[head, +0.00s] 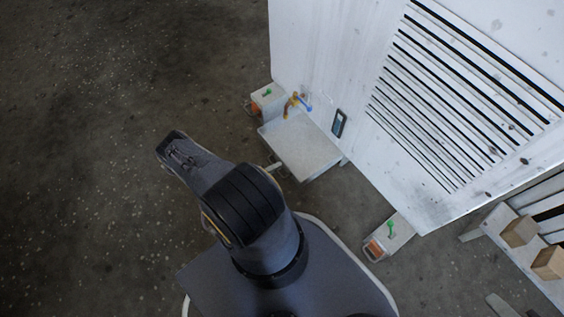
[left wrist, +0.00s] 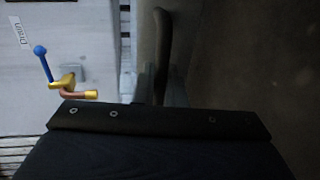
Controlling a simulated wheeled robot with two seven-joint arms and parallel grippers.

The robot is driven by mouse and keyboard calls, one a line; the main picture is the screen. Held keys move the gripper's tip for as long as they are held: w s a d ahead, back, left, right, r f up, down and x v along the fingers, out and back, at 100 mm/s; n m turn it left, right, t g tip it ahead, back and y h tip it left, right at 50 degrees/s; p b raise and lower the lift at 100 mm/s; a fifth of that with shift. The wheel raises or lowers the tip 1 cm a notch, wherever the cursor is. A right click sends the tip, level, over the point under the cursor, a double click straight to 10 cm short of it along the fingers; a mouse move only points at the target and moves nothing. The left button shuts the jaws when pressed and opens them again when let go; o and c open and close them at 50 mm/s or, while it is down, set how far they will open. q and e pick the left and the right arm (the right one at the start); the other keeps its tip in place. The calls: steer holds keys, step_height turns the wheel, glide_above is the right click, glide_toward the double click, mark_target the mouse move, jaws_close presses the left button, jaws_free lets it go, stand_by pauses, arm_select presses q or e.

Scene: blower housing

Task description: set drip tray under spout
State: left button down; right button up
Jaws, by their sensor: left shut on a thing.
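The drip tray (head: 303,150) is a pale, flat, rectangular piece beside the white housing, just below and in front of the spout in the head view. The spout (head: 289,108) is brass and copper with a blue lever; it also shows in the left wrist view (left wrist: 78,94) beside a Drain label. My left gripper (head: 275,170) is mostly hidden by my dark arm and is shut on the tray's near edge. In the left wrist view the tray (left wrist: 148,35) shows nearly edge-on. Whether it touches the housing or floor cannot be told. My right gripper is out of view.
The white housing (head: 330,55) with dark louvres fills the upper right. Small pale blocks with green and orange parts stand at its corners, one at the left (head: 268,96) and one at the right (head: 390,236). A rack with wooden blocks (head: 519,231) stands far right. Floor at left is clear.

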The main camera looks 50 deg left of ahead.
arm_select(q)
steer(key=shift+s, duration=0.1)
steer(key=c, duration=1.8)
jaws_free()
steer(key=shift+c, duration=0.2)
steer(key=p+v, duration=0.2)
steer(key=v, duration=0.5)
steer(key=shift+s+r, duration=0.1)
steer(key=shift+s, duration=0.25)
